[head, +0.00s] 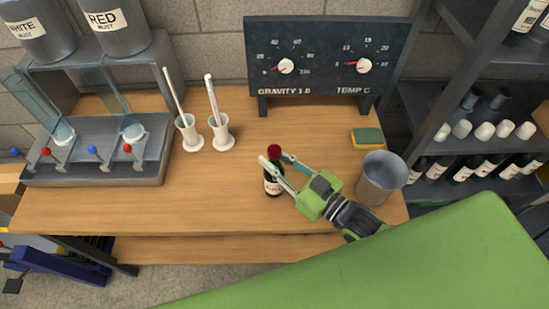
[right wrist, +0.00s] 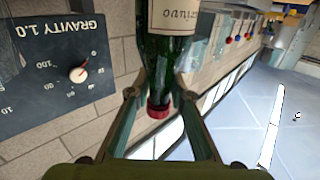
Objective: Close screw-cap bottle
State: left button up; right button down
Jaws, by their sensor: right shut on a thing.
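A dark green bottle (head: 272,187) with a pale label stands upright near the middle of the wooden bench. A red cap (head: 274,151) sits at the top of its neck; how tight it is I cannot tell. My right gripper (head: 272,158) reaches in from the right and is shut on the bottle's neck, just below the cap. In the right wrist view the bottle (right wrist: 168,48) hangs upside down in the picture, with its red cap (right wrist: 158,110) between the two fingers. The fingers partly hide the neck. My left gripper is not in view.
A grey metal bin (head: 382,175) stands right of my gripper, with a sponge (head: 367,138) behind it. A gauge panel (head: 325,62) stands at the back. Two white cylinder stands (head: 221,140) and a filling rack (head: 95,172) are to the left. The bench's front left is clear.

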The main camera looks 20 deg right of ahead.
jog(key=c, duration=1.8)
grip_release()
jog(key=shift+f, duration=0.1)
jog(key=shift+r, duration=0.2)
jog(key=b+v, duration=0.2)
jog(key=v, duration=1)
jog(key=shift+f, duration=0.1)
